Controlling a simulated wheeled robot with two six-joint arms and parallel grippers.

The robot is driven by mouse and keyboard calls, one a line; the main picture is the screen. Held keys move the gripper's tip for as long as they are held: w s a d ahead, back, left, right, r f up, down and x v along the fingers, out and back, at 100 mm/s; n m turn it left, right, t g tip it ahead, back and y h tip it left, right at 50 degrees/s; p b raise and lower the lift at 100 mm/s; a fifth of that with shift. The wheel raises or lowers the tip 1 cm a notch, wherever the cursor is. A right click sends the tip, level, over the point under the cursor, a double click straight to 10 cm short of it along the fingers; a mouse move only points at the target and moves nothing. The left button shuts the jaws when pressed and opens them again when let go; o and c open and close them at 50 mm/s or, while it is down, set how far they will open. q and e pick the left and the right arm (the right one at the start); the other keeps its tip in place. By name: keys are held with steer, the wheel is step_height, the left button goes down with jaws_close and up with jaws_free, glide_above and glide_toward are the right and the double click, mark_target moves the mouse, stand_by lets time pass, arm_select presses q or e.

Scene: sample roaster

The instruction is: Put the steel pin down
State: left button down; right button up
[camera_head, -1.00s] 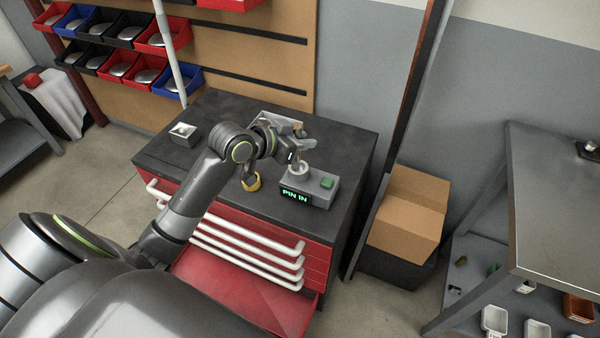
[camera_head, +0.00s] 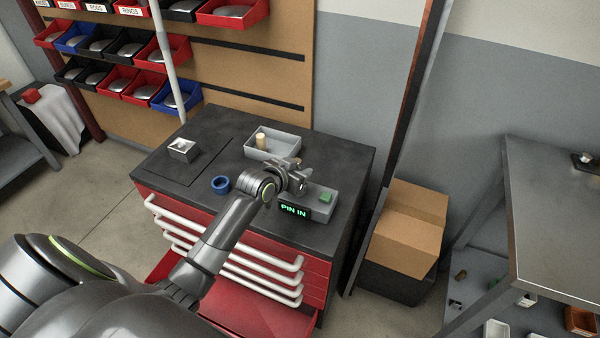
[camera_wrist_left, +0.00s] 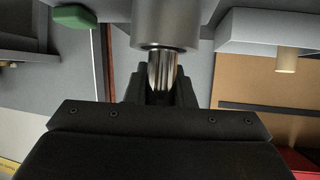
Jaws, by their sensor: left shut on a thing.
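The steel pin (camera_wrist_left: 162,72) is a narrow shiny rod between the fingers of my left gripper (camera_wrist_left: 162,92) in the left wrist view. Its far end meets a wider steel cylinder (camera_wrist_left: 165,25); I cannot tell how deeply it is seated. In the head view my left gripper (camera_head: 299,183) is over a grey box (camera_head: 323,206) with a green button (camera_head: 326,197) and a display (camera_head: 294,211) reading "PIN IN". The gripper hides the pin there. My right gripper is not in view.
Behind the gripper is a grey tray (camera_head: 258,153) with a tan cylinder (camera_head: 262,140). A blue ring (camera_head: 220,184) and a small metal box (camera_head: 183,150) stand on the dark cabinet top (camera_head: 212,126). Cardboard boxes (camera_head: 407,231) stand at right.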

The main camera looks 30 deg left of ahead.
arm_select(q)
steer(key=shift+f, duration=0.35)
steer(key=shift+f, duration=0.1)
steer(key=c, duration=1.2)
jaws_free()
steer(key=shift+c, duration=0.2)
steer(key=v, duration=1.2)
